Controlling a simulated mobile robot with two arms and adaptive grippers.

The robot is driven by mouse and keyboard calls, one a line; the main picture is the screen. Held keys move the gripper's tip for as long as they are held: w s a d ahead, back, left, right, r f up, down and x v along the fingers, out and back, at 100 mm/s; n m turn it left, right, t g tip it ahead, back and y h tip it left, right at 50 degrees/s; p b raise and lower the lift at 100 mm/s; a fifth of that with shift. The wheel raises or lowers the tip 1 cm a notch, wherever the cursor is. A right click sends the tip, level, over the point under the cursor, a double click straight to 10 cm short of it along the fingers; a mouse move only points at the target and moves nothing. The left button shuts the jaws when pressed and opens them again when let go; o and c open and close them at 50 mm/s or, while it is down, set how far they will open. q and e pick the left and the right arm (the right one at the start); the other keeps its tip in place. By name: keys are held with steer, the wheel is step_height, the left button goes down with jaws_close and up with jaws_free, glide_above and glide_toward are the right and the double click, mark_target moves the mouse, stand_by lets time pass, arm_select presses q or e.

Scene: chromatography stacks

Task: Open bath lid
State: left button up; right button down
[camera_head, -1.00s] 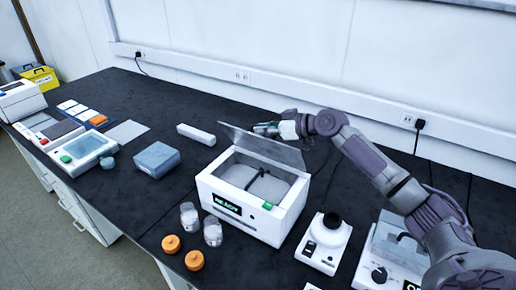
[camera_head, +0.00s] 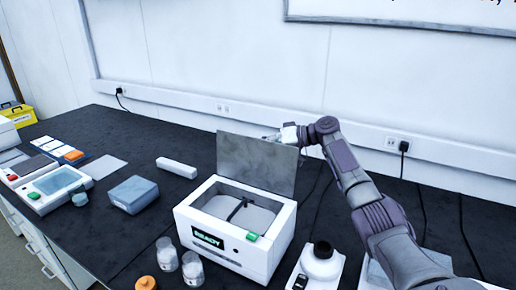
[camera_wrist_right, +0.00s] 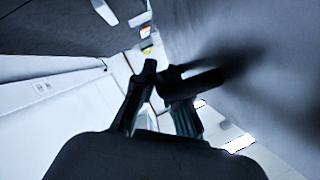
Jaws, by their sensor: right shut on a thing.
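The bath (camera_head: 230,250) is a white box with a green "READY" display, standing on the dark bench in the head view. Its grey lid (camera_head: 250,163) stands raised along the back edge, so the opening and pale interior show. My right gripper (camera_head: 287,136) is at the lid's upper right edge, partly hidden behind it. In the right wrist view its dark fingers (camera_wrist_right: 163,76) close around a dark bar-like handle (camera_wrist_right: 198,86) beside the blurred lid surface (camera_wrist_right: 275,60). My left gripper is not in view.
Two clear jars (camera_head: 192,267) and an orange cap (camera_head: 145,283) stand in front of the bath. A grey-blue box (camera_head: 134,193) and a white bar (camera_head: 177,167) lie to the left. The wall is behind.

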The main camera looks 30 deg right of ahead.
steer(key=shift+f, duration=0.2)
steer(key=c, duration=1.5)
jaws_free()
steer(key=shift+w, duration=0.1)
steer(key=v, duration=1.2)
steer(key=shift+r, duration=0.1)
